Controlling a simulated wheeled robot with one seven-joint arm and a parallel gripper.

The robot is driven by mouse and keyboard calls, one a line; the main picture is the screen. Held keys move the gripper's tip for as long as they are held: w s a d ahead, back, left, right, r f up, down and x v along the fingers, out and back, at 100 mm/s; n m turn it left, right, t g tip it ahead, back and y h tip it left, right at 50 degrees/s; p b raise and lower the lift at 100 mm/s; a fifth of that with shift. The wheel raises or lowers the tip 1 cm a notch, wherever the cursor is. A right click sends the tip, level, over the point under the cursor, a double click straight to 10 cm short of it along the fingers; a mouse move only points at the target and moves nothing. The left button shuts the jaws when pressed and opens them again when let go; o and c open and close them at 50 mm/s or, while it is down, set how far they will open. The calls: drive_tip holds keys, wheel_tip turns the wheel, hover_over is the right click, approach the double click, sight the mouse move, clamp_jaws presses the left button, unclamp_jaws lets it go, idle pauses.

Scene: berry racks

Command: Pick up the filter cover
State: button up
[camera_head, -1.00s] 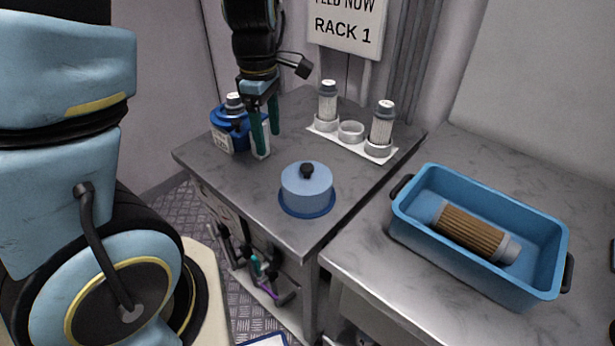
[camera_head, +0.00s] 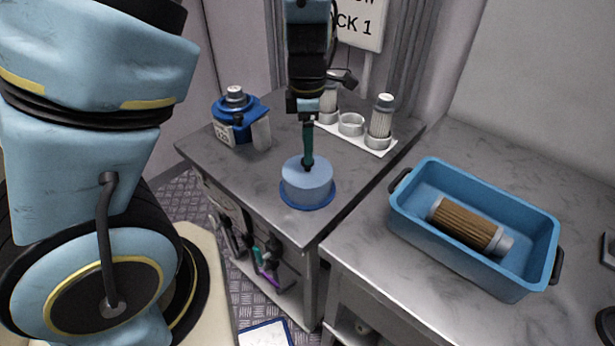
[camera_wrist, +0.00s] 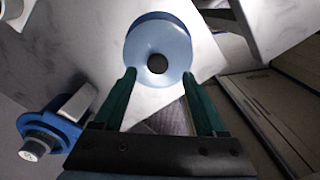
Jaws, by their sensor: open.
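The filter cover (camera_head: 306,186) is a light blue round cap on a darker blue round base, standing upright on the grey counter. In the wrist view the cover (camera_wrist: 160,38) lies ahead of my fingers, with its dark knob (camera_wrist: 157,64) near the gap between them. My gripper (camera_head: 308,166) is above the cover with its fingers pointing down; they hide the knob in the head view. In the wrist view my gripper (camera_wrist: 159,74) is open, its two green fingers apart with nothing between them. I cannot tell whether the fingertips reach down beside the knob.
A blue canister (camera_head: 233,106) stands on the counter at left. A white holder (camera_head: 367,144) with upright filters, one filter (camera_head: 381,122) at right, is behind. A blue bin (camera_head: 438,247) with a brown pleated filter (camera_head: 466,222) is on the right bench.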

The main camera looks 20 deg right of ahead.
sight(307, 175)
drive_tip(key=f, duration=0.4)
drive_tip(key=shift+w+d+f, duration=0.1)
drive_tip(key=shift+w+f, duration=0.05)
drive_tip(key=shift+w, duration=0.05)
clamp_jaws()
idle(0.4)
idle(0.9)
